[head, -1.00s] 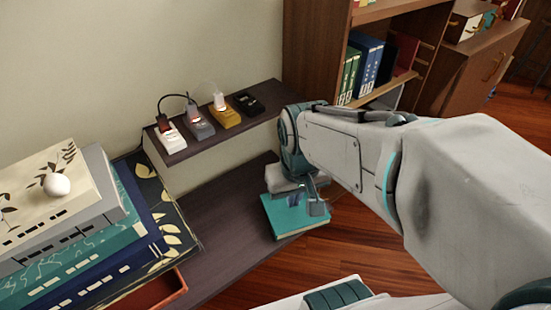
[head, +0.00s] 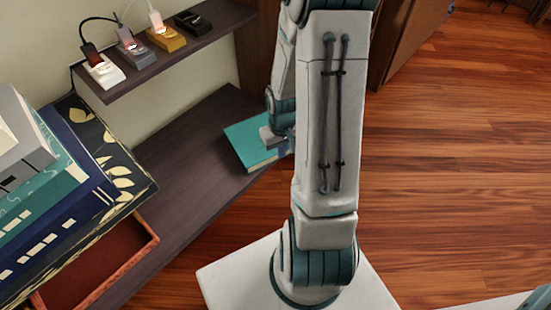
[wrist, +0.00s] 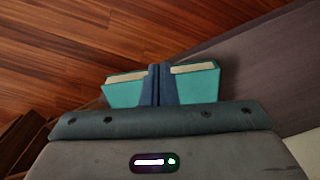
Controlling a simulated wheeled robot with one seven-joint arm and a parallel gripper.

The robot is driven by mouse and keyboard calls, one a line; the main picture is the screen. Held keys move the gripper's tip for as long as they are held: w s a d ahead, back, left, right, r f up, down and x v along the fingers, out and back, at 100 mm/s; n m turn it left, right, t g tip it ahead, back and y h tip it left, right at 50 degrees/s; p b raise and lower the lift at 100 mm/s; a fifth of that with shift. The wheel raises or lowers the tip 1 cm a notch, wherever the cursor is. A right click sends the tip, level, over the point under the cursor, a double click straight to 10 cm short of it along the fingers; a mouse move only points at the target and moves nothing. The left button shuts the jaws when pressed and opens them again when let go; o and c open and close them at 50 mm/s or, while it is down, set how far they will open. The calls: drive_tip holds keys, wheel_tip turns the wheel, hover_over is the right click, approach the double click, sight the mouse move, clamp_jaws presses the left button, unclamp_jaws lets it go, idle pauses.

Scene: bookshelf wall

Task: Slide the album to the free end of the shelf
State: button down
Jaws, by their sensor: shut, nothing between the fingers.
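The album appears to be the teal book (head: 247,137) lying flat on the lower dark shelf (head: 190,160), toward its far end. It seems to stick out past the shelf's front edge. My gripper (head: 284,149) is at the album's right side, partly hidden by my arm. In the wrist view the shut fingers (wrist: 157,84) stand in front of the album (wrist: 197,86), whose teal cover and cream pages show on both sides of them. Nothing is held between the fingers. Whether they touch the album cannot be told.
A stack of large books (head: 60,200) and a reddish open tray (head: 105,265) occupy the near left end. The upper shelf (head: 150,65) above carries chargers with cables (head: 132,48). A middle stretch of the lower shelf is bare. Wooden floor (head: 450,150) lies to the right.

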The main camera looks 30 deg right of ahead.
wheel_tip(320, 180, down, 11)
drive_tip(key=b, duration=0.5)
drive_tip(key=shift+w+d+r, duration=0.1)
drive_tip(key=shift+w+r, duration=0.15)
drive_tip(key=shift+w, duration=0.75)
drive_tip(key=shift+w+r, duration=0.2)
drive_tip(key=shift+w, duration=0.8)
